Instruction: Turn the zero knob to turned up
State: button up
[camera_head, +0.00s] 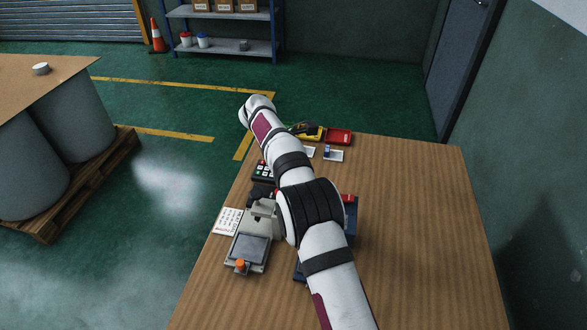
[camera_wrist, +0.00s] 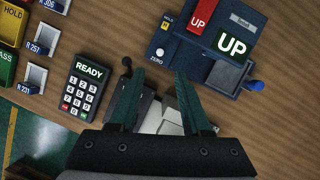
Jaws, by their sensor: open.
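The zero knob (camera_wrist: 160,52) is a small round knob above the printed word ZERO, on the left part of a dark blue device (camera_wrist: 190,62) in the wrist view. Its exact turn is too small to read. The device bears a green UP display (camera_wrist: 232,46) and a red UP flag (camera_wrist: 201,16). My gripper (camera_wrist: 154,78) is open and empty, its two green fingers apart. In the picture the fingertips lie just below the knob, and I cannot tell their height above it. In the head view my arm hides most of the blue device (camera_head: 351,212).
A keypad reading READY (camera_wrist: 89,84) lies left of the fingers. A blue-knobbed lever (camera_wrist: 256,85) sticks out at the device's right. A grey device (camera_head: 247,250) with an orange knob (camera_head: 240,264) stands at the table's left. The table's right side (camera_head: 430,230) is clear.

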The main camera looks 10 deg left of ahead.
jog(key=v, duration=0.6)
jog(key=s+d+r+m+g+y, duration=0.1)
jog(key=s+d+r+m, duration=0.55)
jog(key=d+r, duration=0.2)
jog(key=s+d+r+m+g+y, duration=0.1)
jog(key=s+d+r+m+y, duration=0.1)
jog(key=s+d+m, duration=0.85)
jog(key=s+f+m+y, duration=0.1)
jog(key=s+f+m, duration=0.2)
jog(key=s, duration=0.7)
jog(key=s+f+m+y, duration=0.2)
jog(key=s+m, duration=0.5)
jog(key=s, duration=0.4)
jog(key=shift+f+m, duration=0.3)
jog(key=shift+f, duration=0.5)
